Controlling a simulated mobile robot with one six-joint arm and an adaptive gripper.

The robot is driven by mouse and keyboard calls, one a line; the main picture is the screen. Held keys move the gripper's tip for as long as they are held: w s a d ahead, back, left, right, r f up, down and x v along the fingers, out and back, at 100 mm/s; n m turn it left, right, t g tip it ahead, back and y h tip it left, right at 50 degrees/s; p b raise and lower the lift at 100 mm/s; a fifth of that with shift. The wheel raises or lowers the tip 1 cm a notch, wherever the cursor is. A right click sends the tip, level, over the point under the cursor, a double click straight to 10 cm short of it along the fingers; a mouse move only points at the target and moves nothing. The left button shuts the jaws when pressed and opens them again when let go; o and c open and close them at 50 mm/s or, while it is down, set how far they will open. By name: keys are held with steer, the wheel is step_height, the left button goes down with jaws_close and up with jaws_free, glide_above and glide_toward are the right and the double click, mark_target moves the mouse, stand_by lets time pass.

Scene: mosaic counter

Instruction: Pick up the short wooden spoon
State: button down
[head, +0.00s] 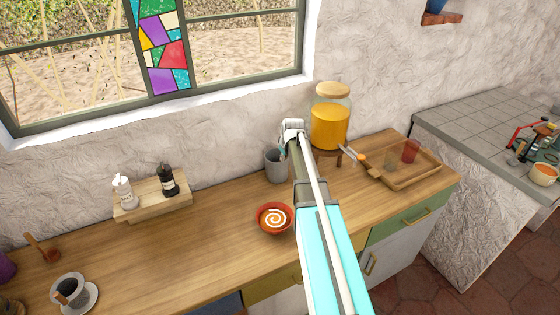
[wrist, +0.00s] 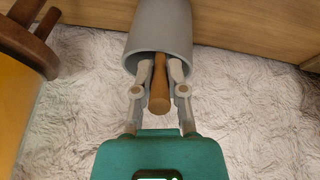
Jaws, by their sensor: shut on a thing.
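The short wooden spoon shows as a brown rounded handle (wrist: 159,95) sticking out of a grey cup (wrist: 176,28) in the wrist view. Its other end is hidden inside the cup. My gripper (wrist: 160,75) is shut on the handle, one finger on each side, with the fingertips at the cup's mouth. In the head view the grey cup (head: 274,168) stands on the wooden counter against the wall, and my gripper (head: 282,152) is at its rim, partly hidden by my arm. The handle cannot be made out there.
A jar of orange liquid (head: 330,118) on a wooden stand is just right of the cup. A red soup bowl (head: 274,218) is in front. A tray (head: 412,176) with glasses is farther right.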

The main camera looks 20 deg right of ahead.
steer(key=shift+r, duration=0.1)
step_height(320, 180, up, 18)
steer(key=p, duration=1.8)
steer(key=shift+s, duration=0.15)
